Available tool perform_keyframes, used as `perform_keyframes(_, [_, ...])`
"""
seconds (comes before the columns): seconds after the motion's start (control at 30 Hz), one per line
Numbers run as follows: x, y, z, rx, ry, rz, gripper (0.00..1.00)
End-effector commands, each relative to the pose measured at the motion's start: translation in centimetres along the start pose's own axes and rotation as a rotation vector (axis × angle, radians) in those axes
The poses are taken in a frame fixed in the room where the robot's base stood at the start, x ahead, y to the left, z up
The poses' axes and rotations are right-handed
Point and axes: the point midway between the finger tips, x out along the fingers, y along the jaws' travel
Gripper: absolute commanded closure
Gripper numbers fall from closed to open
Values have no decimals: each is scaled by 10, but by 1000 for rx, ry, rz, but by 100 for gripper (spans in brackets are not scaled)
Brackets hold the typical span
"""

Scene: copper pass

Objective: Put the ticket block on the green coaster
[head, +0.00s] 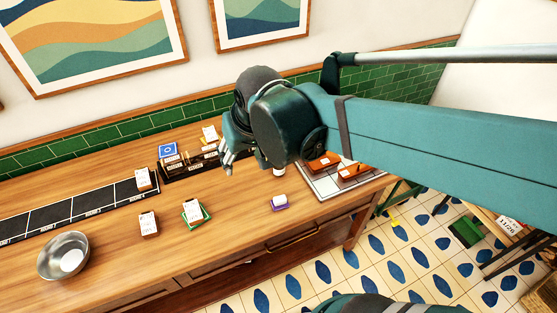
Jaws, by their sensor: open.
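The green coaster (207,216) lies on the wooden counter, left of centre in the head view. A ticket block (193,211), wooden with a white printed face, stands on it and hides most of it. A similar block (148,223) stands on bare wood to its left. Another (143,179) stands at the right end of the black strip, and one more (209,134) is at the back near the tiles. My gripper (227,160) is open and appears empty, above the counter behind and right of the green coaster. The frame does not show which block is meant.
A metal bowl (52,250) with something white inside stands front left. A long black strip (70,212) runs along the left. A purple coaster (279,207) carries a small white item. Bare wood surrounds the coasters.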

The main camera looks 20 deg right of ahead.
Motion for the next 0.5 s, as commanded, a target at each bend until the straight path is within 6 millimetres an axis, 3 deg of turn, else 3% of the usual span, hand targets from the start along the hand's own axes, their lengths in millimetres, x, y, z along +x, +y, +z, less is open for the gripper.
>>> perform_keyframes(0.5, [-39, 51, 41, -9, 151, 32, 53])
